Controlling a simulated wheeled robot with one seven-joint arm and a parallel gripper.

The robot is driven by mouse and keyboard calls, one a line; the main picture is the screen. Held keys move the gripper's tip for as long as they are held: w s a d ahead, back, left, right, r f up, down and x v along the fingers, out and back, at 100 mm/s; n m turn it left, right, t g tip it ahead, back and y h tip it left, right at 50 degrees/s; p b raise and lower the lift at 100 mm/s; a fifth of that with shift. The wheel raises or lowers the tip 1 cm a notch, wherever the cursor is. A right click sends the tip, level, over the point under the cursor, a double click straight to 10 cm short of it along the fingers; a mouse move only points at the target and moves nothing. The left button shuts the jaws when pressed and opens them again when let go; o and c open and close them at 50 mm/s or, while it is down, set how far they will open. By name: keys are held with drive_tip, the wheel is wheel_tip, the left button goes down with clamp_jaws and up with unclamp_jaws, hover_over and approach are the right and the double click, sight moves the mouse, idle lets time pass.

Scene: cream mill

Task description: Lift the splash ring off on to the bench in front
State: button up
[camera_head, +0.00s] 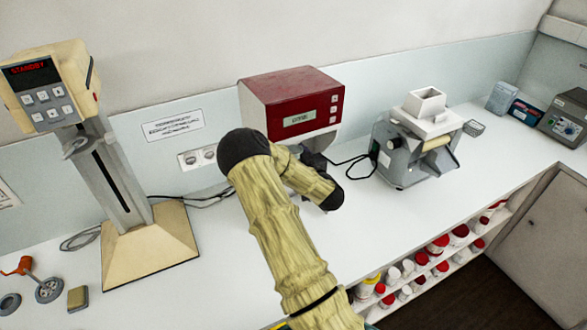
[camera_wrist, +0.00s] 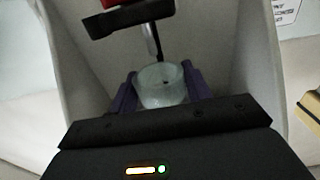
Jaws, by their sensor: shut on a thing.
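The splash ring (camera_wrist: 161,99) shows in the wrist view as a pale, translucent, cup-like ring. My gripper (camera_wrist: 162,87) has one purple finger on each side of it and is shut on it. A thin metal shaft (camera_wrist: 152,48) comes down from a dark bracket (camera_wrist: 128,17) to the ring's opening; I cannot tell whether it touches. The ring is still within the pale housing of the red-topped machine (camera_head: 292,98). In the head view my arm hides the ring and most of my gripper. What lies under the ring is hidden.
The white bench (camera_head: 375,225) is clear in front of the red-topped machine, right of my arm. A grey mill with a white hopper (camera_head: 428,115) stands right. A column device with a display (camera_head: 110,175) stands left on a cream base. Shelves of jars (camera_head: 438,248) lie below.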

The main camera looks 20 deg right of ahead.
drive_tip(key=shift+s+d+b, duration=0.1)
drive_tip(key=shift+s+b, duration=0.2)
drive_tip(key=shift+s, duration=2.2)
